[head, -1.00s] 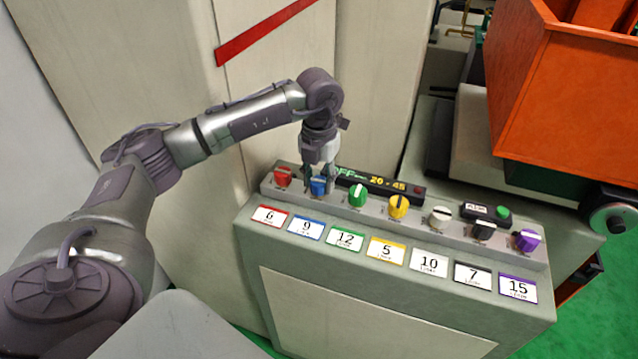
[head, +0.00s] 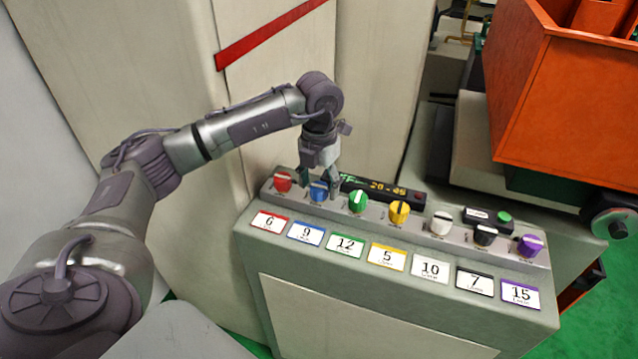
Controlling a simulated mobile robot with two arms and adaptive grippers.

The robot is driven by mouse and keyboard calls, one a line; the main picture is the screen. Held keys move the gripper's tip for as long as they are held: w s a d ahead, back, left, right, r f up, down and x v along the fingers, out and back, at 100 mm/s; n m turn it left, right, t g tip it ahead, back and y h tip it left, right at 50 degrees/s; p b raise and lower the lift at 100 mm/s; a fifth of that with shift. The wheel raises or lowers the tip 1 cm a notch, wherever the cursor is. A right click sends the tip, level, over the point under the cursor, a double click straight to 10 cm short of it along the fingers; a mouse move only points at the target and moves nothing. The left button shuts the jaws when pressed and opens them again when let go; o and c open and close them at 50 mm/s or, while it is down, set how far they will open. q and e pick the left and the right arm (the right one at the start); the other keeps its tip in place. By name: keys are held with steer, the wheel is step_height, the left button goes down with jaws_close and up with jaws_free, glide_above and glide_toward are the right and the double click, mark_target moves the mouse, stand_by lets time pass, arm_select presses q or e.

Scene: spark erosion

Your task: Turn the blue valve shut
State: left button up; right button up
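The blue valve (head: 318,191) is a small round knob, second from the left in a row on the grey panel. The card (head: 306,232) below it reads 9. My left gripper (head: 319,184) points down at the blue valve, with one finger behind left of the knob and the other at its right. The fingers are apart and look open, with no clear grip on the knob. The knob's pointer is hard to make out. My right gripper is not in view.
A red knob (head: 282,182) stands close on the left and a green knob (head: 357,201) close on the right. Yellow, white, black and purple knobs follow. A dark display (head: 385,188) lies behind the row. An orange bin (head: 565,95) stands at upper right.

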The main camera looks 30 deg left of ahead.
mark_target(319, 186)
arm_select(q)
step_height(319, 186, up, 12)
stand_by(0.7)
stand_by(0.4)
